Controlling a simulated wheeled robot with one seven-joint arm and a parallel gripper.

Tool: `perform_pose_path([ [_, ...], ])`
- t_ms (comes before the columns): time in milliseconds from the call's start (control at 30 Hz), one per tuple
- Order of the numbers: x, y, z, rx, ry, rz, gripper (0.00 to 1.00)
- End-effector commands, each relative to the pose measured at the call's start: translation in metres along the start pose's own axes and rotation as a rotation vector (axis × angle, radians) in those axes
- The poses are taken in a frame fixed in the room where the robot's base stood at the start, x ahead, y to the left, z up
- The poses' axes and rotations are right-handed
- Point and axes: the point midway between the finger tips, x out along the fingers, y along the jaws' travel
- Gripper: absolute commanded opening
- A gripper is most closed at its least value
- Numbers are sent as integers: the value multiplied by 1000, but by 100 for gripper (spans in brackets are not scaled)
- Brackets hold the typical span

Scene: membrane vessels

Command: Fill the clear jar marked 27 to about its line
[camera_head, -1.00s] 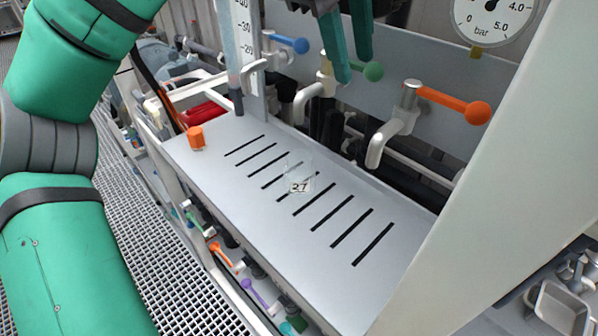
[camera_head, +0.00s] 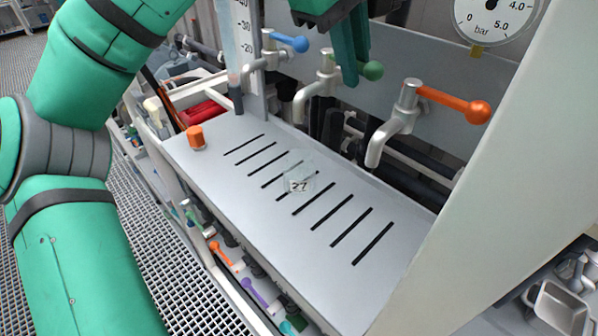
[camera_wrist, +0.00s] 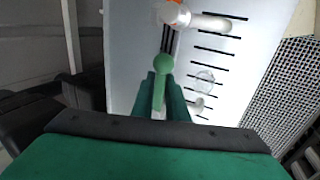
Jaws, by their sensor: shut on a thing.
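The clear jar (camera_head: 300,170) with a label reading 27 stands on the slotted grey bench top. It also shows as a faint round outline in the wrist view (camera_wrist: 204,77). I see no clear liquid level in it, and its line is too faint to make out. My gripper (camera_head: 358,76) is at the tap with the green lever (camera_head: 373,71), the middle of three taps. In the wrist view my gripper (camera_wrist: 163,82) has its fingers on both sides of the green lever (camera_wrist: 159,88), shut on it. This tap's spout (camera_head: 299,108) points down behind the jar; no stream is visible.
The orange-lever tap (camera_head: 407,105) stands to the right and the blue-lever tap (camera_head: 268,45) to the left. An orange cap-like piece (camera_head: 196,138) sits at the bench's left end. A pale post (camera_head: 490,150) rises at right. A pressure gauge (camera_head: 492,18) hangs above.

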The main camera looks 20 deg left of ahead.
Motion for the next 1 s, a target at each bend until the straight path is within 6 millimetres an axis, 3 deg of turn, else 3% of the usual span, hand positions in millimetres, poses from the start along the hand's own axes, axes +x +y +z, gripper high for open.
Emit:
perform_pose_path([
  [700,-10,-23,-8,444,-188,-1,0],
  [1000,-11,-25,-8,493,-208,0,0],
])
